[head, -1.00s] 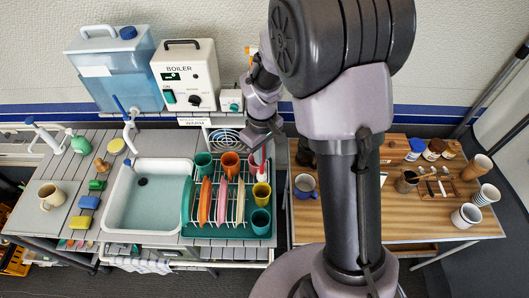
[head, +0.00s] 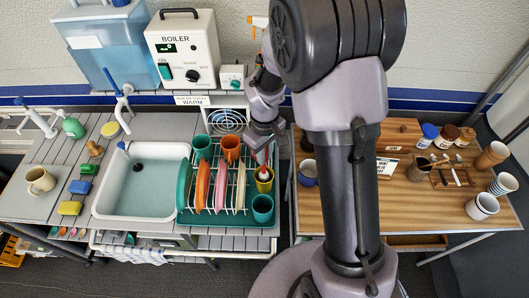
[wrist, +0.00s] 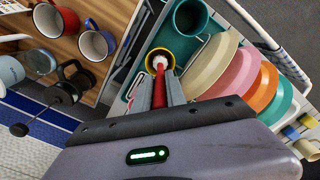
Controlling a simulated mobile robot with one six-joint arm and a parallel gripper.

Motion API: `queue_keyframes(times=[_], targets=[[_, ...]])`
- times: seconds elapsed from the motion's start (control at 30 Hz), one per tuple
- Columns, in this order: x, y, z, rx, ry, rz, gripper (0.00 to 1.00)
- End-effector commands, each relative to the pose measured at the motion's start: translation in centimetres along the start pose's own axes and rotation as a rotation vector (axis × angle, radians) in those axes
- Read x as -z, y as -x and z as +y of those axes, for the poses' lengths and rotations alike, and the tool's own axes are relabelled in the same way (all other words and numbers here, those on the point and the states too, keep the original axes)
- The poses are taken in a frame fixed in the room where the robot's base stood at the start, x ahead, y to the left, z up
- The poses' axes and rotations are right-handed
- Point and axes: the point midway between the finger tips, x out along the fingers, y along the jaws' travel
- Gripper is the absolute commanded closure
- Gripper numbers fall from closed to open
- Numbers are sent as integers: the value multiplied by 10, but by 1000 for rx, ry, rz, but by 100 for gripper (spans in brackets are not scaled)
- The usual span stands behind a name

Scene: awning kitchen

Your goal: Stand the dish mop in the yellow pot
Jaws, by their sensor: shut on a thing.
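The yellow pot (head: 264,186) stands at the right end of the green dish rack, behind a teal cup. In the wrist view the pot (wrist: 149,57) is open towards me. My gripper (head: 265,152) is above the pot, pointing down. In the wrist view my gripper (wrist: 160,100) is shut on the red stem of the dish mop (wrist: 160,84). The mop's pale end shows within the pot's rim. In the head view the mop (head: 264,172) shows small, red and white, at the pot's mouth. I cannot tell whether it touches the pot's bottom.
The green rack (head: 222,217) holds several coloured plates, teal cups and an orange cup (head: 231,146) close by. A wooden table (head: 400,225) with mugs and jars is to the right.

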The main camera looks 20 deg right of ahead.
Motion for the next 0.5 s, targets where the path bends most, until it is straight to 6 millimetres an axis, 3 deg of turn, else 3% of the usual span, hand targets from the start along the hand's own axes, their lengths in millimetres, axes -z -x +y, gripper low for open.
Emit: queue_keyframes(times=[0.03, 0.2, 0.47, 0.5], targets=[[0, -10, 0, 0, 0, 0, 100], [0, -22, 0, 0, 0, 0, 100], [0, -22, 0, 0, 0, 0, 100], [0, -22, 0, 0, 0, 0, 82]])
